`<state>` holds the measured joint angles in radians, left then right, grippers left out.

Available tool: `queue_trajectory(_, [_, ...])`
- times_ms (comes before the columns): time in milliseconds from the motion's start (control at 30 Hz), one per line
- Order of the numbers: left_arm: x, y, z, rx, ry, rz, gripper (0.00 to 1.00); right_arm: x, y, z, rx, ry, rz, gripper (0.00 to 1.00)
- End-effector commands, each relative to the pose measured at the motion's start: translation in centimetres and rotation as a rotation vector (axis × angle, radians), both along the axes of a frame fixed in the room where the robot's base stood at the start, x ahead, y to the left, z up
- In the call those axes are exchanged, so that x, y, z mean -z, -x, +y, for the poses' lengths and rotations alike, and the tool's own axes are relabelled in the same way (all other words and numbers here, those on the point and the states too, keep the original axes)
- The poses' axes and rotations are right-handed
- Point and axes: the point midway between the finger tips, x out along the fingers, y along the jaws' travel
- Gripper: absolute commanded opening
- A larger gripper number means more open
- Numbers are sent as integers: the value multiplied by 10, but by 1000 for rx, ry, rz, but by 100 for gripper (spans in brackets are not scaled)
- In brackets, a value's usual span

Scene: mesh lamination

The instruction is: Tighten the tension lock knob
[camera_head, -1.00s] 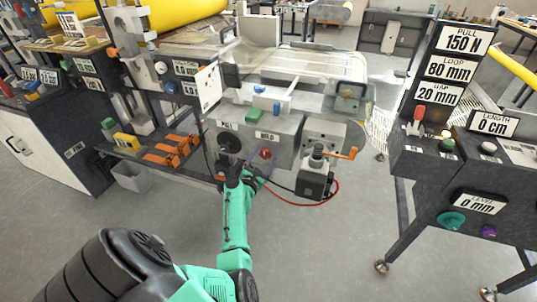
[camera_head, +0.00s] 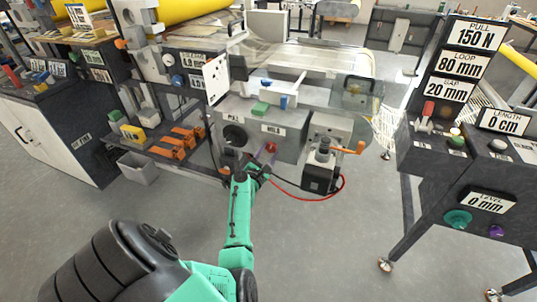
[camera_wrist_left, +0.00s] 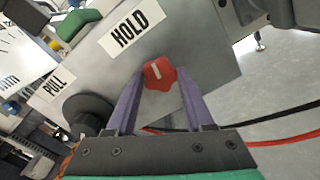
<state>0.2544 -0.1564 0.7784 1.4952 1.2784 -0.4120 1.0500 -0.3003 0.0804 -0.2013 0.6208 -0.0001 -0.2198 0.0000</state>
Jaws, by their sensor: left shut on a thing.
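The red knob (camera_head: 271,147) sits on the front of the grey machine box, below the HOLD label. In the left wrist view the red knob (camera_wrist_left: 160,76) is lobed and has a white pointer mark. My left gripper (camera_head: 264,161) reaches up to it from below. In the left wrist view the purple fingers of my left gripper (camera_wrist_left: 159,84) stand on either side of the knob and are shut on it. The finger contact is partly hidden in the head view. My right gripper is not in view.
A dark round dial (camera_head: 234,137) lies left of the knob under the PULL label. A green handle (camera_head: 260,108) is above. A motor block with an orange crank (camera_head: 349,149) and a red cable (camera_head: 310,196) are to the right. Open floor lies in front.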

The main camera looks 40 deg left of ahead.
Motion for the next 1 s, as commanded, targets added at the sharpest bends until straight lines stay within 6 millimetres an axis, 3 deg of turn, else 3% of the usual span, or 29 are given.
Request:
queue_trajectory(400, [0, 0, 1, -2, -370, 125, 0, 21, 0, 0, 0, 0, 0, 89])
queue_trajectory(1000, [-3, 0, 1, -5, -907, 311, 0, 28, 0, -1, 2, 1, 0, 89])
